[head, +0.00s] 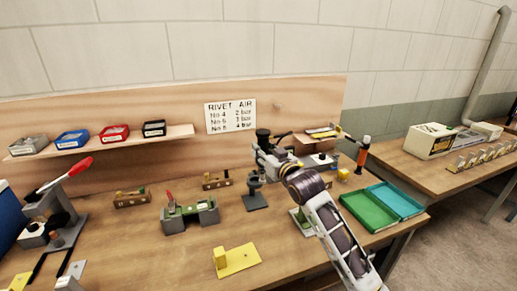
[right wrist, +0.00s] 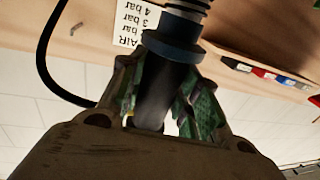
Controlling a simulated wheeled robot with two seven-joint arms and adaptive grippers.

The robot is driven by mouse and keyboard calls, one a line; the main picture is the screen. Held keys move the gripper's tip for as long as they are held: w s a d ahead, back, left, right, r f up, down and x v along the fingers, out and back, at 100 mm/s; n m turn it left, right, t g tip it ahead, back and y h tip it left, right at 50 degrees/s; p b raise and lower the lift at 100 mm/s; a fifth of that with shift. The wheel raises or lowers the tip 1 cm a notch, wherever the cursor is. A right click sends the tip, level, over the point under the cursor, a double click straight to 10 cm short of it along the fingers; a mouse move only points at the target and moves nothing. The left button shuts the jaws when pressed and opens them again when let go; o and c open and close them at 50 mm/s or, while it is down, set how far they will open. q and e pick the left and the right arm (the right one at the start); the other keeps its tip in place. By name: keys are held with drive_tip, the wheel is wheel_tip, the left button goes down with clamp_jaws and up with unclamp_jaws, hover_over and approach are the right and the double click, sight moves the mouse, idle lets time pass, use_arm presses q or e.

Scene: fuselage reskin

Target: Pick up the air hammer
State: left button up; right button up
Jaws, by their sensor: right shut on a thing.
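The air hammer (head: 263,134) shows in the head view as a small dark tool at my right gripper (head: 264,152), above a dark stand (head: 255,201) on the bench. In the right wrist view, my right gripper (right wrist: 165,100) is shut on the hammer's dark handle (right wrist: 160,85), between green-padded fingers. A blue-grey collar (right wrist: 172,46) and a ribbed part show beyond the fingers. A black hose (right wrist: 45,60) curves at the left. Whether the hammer is clear of the stand I cannot tell. My left gripper is not in view.
Left of the stand is a grey-green fixture (head: 190,215). A yellow bracket (head: 237,260) lies in front. Green (head: 368,211) and teal (head: 396,200) trays are at the right. A shelf (head: 100,142) with small bins and a pressure sign (head: 231,116) are on the back board.

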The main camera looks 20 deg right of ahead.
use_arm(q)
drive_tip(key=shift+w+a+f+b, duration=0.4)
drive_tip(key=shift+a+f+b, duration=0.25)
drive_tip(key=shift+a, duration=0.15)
use_arm(e)
drive_tip(key=s+d, duration=0.2)
drive_tip(key=s, duration=0.9)
drive_tip(key=shift+s+d+r, duration=0.15)
drive_tip(key=shift+s, duration=0.25)
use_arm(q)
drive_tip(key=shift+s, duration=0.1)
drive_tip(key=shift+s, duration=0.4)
